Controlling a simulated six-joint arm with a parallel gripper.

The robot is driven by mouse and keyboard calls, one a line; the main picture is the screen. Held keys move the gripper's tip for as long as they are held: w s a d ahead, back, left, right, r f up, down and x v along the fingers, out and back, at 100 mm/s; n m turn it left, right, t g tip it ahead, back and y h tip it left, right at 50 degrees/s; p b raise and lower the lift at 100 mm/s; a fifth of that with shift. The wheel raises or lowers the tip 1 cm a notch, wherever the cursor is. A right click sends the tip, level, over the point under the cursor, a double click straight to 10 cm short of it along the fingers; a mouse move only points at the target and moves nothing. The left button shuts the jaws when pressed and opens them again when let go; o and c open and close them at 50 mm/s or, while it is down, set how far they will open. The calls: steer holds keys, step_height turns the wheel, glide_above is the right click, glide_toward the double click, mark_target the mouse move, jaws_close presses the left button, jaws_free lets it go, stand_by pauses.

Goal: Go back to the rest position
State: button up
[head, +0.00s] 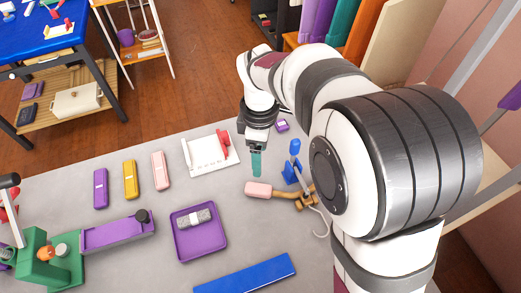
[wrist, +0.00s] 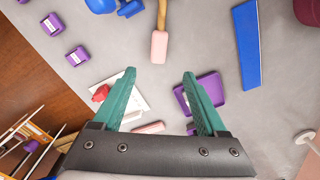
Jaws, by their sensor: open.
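My gripper (head: 257,165) hangs above the grey table in the head view, fingers pointing down. In the wrist view its two teal fingers (wrist: 160,75) stand wide apart with nothing between them. A mallet with a pink head (head: 258,189) and wooden handle lies on the table just below the gripper in the head view. It also shows ahead of the fingertips in the wrist view (wrist: 159,48). No contact between gripper and mallet is visible.
A blue stand (head: 293,166) is right of the gripper. A white board with a red piece (head: 208,156) lies left. A purple tray (head: 180,248) holds a grey roll (head: 194,217). A blue bar (head: 245,275) lies in front. A green machine (head: 35,250) stands far left.

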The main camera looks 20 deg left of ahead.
steer(key=s+d+r+m+y, duration=0.1)
steer(key=s+d+r+m, duration=0.25)
steer(key=d+m, duration=0.4)
steer(key=s+d+r+m, duration=0.3)
steer(key=s+d+m, duration=0.1)
steer(key=d+m, duration=0.4)
steer(key=s+d+f+m, duration=0.1)
steer(key=s+d+m, duration=0.6)
steer(key=s+m, duration=0.3)
steer(key=shift+s+m+y, duration=0.25)
steer(key=shift+m+y, duration=0.15)
steer(key=shift+m, duration=0.05)
steer(key=shift+w, duration=0.15)
